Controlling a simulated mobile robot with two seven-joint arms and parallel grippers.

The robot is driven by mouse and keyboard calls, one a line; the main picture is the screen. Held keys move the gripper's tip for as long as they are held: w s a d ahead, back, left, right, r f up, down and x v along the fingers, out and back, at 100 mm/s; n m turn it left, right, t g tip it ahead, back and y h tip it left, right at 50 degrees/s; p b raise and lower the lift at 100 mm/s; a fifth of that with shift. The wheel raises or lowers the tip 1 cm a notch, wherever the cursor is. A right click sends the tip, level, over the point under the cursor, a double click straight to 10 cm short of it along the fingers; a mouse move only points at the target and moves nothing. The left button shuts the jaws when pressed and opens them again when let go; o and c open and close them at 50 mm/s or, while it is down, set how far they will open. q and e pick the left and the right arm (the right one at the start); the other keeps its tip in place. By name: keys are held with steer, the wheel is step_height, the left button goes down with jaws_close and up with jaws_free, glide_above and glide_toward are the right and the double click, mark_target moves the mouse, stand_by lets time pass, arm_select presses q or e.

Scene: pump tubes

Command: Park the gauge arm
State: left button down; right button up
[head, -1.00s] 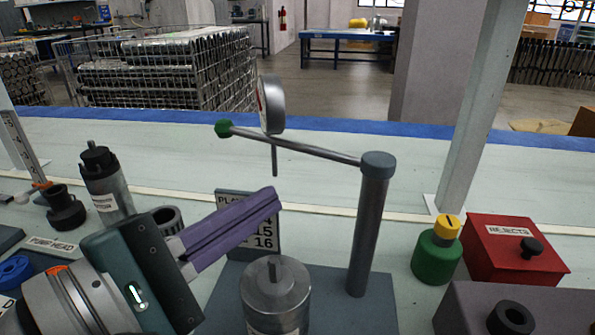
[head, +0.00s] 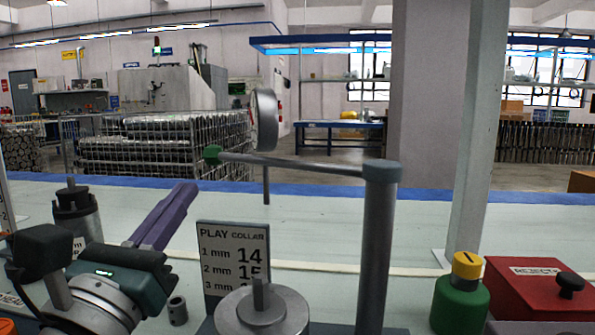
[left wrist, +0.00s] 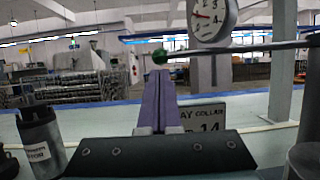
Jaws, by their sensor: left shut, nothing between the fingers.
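The gauge arm (head: 295,163) is a thin grey rod running left from the top of a dark grey post (head: 375,255). A green knob (head: 213,153) caps its free end, and a round dial gauge (head: 263,120) with a stem pointing down sits near that end. My left gripper (head: 186,194), with purple fingers, is shut and empty, below and left of the knob in the head view. In the left wrist view the fingertips (left wrist: 159,76) line up just under the green knob (left wrist: 160,56), with a small gap in the picture. My right gripper is not in view.
A metal cylinder with a stem (head: 262,310) stands below the arm, in front of a play/collar sign (head: 232,262). A green jar with a yellow cap (head: 459,300) and a red rejects box (head: 525,285) stand right. A dark bottle (head: 78,215) stands left.

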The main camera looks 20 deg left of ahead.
mark_target(210, 163)
arm_select(q)
steer(key=x, duration=0.5)
steer(key=shift+w+f+b, duration=0.1)
steer(key=shift+w+b, duration=0.2)
steer(key=shift+b, duration=0.05)
steer(key=w+b, duration=0.2)
steer(key=w, duration=0.1)
steer(key=shift+w, duration=0.15)
steer(key=shift+d, duration=0.1)
